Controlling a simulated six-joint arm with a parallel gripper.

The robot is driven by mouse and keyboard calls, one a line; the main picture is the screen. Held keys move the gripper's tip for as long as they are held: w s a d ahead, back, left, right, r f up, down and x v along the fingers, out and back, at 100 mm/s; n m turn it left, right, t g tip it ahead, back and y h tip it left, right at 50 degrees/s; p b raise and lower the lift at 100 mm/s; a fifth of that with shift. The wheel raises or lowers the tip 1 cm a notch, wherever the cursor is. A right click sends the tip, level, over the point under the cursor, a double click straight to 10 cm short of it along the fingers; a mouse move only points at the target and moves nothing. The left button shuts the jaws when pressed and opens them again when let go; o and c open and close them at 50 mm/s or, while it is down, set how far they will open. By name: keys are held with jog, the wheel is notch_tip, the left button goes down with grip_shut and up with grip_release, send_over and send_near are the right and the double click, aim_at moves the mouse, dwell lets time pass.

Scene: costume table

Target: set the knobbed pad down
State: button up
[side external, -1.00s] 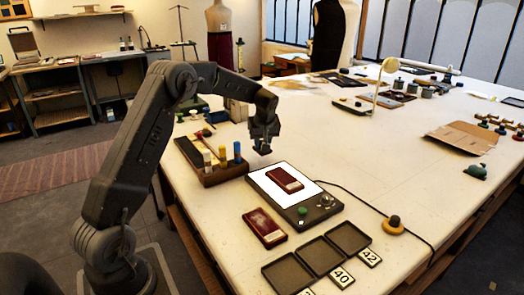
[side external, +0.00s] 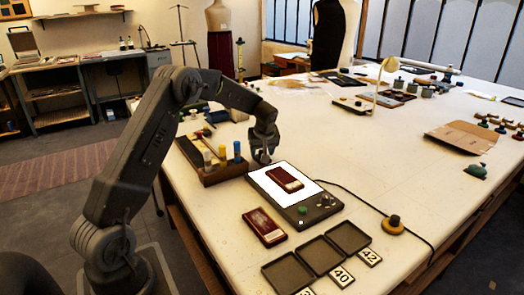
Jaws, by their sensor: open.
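A round yellow pad with a dark knob (side external: 393,226) lies on the table right of the light panel, next to the black cable. It stands apart from my gripper. My gripper (side external: 262,158) is open and points down, low over the table between the wooden block and the back left corner of the light panel. Its fingertips are small in the view, and I cannot make out anything between them.
The light panel (side external: 260,180) bears a dark red case (side external: 285,180). Another dark red case (side external: 265,227) lies in front. A wooden block (side external: 220,174) with upright coloured pegs stands left of my gripper. Dark trays (side external: 318,255) with number tags lie at the front. The table centre is clear.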

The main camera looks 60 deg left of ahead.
jog(key=s+d+r+m+t, duration=0.1)
jog(key=s+d+r+m, duration=0.15)
jog(key=d+r, duration=0.45)
jog(key=s+d+r+m, duration=0.1)
jog(key=s+d+r, duration=0.3)
jog(key=r, duration=0.5)
jog(key=s+d+m+t+h, duration=0.3)
jog(key=s+d+m, duration=0.7)
jog(key=s+d, duration=0.9)
jog(key=s+h, duration=0.1)
jog(key=s, duration=0.3)
jog(key=shift+s+d+m, duration=0.25)
jog(key=shift+m, duration=0.1)
